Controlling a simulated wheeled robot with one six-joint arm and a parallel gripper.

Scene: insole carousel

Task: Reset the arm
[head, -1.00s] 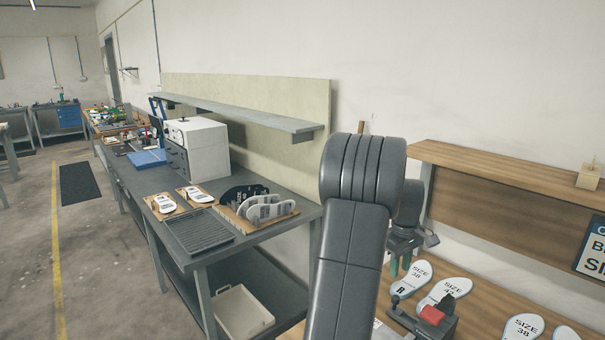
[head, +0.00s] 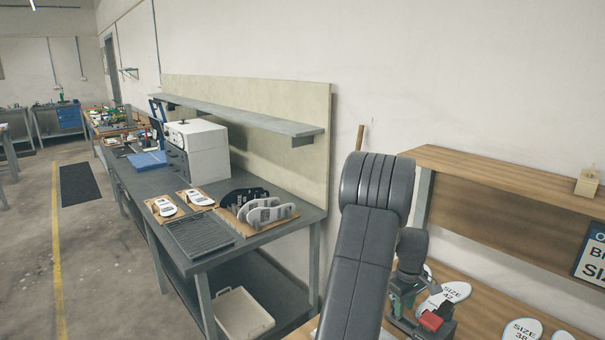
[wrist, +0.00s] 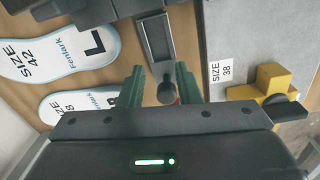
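My gripper (wrist: 161,88) shows two green fingers set apart in the wrist view, with no object clearly held between them. A dark round knob (wrist: 166,93) with a bit of red shows in the gap; I cannot tell how far below the fingers it lies. In the head view my arm hides much of the gripper, above the right-hand bench. White insoles lie on that bench, one marked size 42 (head: 448,293) and one marked size 38 (head: 522,331). The wrist view shows a size 42 left insole (wrist: 60,47) and another partly hidden insole (wrist: 80,104).
A dark fixture with a red block (head: 432,321) stands close to my gripper. A yellow clamp (wrist: 268,84) is at the right in the wrist view. The grey bench (head: 270,238) at left holds a rack of insoles (head: 262,208) and a tray (head: 198,234).

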